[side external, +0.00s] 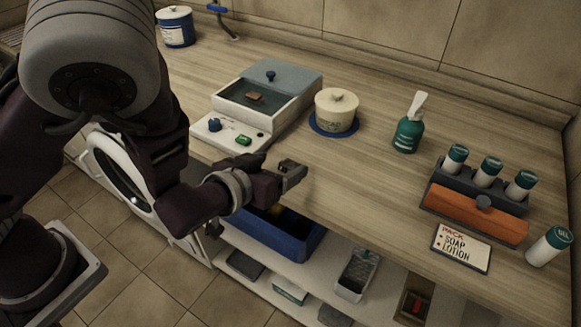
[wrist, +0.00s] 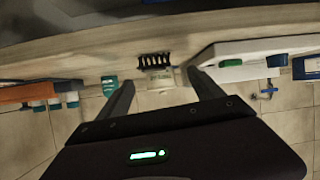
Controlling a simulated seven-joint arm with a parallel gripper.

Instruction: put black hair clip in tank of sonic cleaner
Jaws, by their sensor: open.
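The black hair clip (wrist: 155,61), a dark toothed shape, shows in the wrist view ahead of my gripper (wrist: 162,85), between the lines of the two spread fingers. My gripper is open and nothing is visibly held. In the side view my gripper (side external: 291,172) is at the counter's front edge, and I cannot make out the clip apart from it. The sonic cleaner (side external: 232,134) is a white box to the gripper's upper left. Its dark tank (side external: 242,92) has a small brown block (side external: 255,96) in it. The cleaner's white side also shows in the wrist view (wrist: 215,73).
A white lidded pot (side external: 337,108) stands on a blue saucer right of the cleaner. A blue bin (side external: 292,240) is below the counter edge.

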